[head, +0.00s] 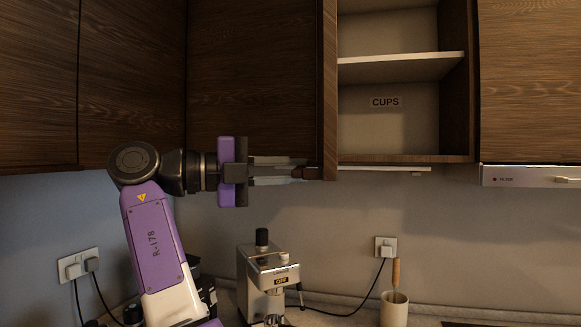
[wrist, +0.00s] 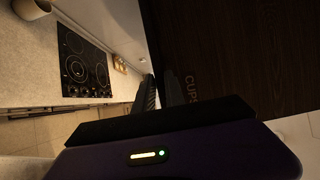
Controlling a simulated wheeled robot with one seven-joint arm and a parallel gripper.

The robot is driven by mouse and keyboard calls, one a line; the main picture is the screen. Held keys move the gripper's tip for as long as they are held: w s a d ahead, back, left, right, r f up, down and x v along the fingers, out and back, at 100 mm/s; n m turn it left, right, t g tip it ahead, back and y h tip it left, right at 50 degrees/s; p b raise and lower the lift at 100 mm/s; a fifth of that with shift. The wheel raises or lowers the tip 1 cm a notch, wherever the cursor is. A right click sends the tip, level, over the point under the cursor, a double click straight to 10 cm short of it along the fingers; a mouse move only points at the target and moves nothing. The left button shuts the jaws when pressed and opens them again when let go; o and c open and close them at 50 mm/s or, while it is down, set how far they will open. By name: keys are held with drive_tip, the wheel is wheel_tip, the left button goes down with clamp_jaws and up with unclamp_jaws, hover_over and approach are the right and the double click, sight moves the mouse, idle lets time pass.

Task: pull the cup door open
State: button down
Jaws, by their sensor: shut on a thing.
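The cup door is dark brown wood, and its lighter edge (head: 328,90) faces me in the head view. It stands open, with the cup cupboard (head: 400,120) and its shelves in view to its right. A small "CUPS" label (head: 385,102) shows inside the cupboard. In the wrist view a dark wood face (wrist: 235,45) with "CUPS" lettering fills the upper right. My gripper (head: 305,172) reaches in from the left and is shut on the small dark handle at the door's lower corner. Its fingers show in the wrist view (wrist: 160,90); their tips are partly hidden in shadow.
Closed wall cupboards (head: 125,80) stand at the left, another (head: 530,80) at the right above a range hood (head: 530,177). The wrist view shows a black hob (wrist: 83,65).

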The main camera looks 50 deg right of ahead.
drive_tip(key=shift+w, duration=0.1)
idle(0.3)
drive_tip(key=c, duration=1.4)
unclamp_jaws()
drive_tip(key=b+v, duration=0.1)
drive_tip(key=v, duration=0.6)
drive_tip(key=shift+w+a+b, duration=0.25)
drive_tip(key=shift+a+b, duration=0.05)
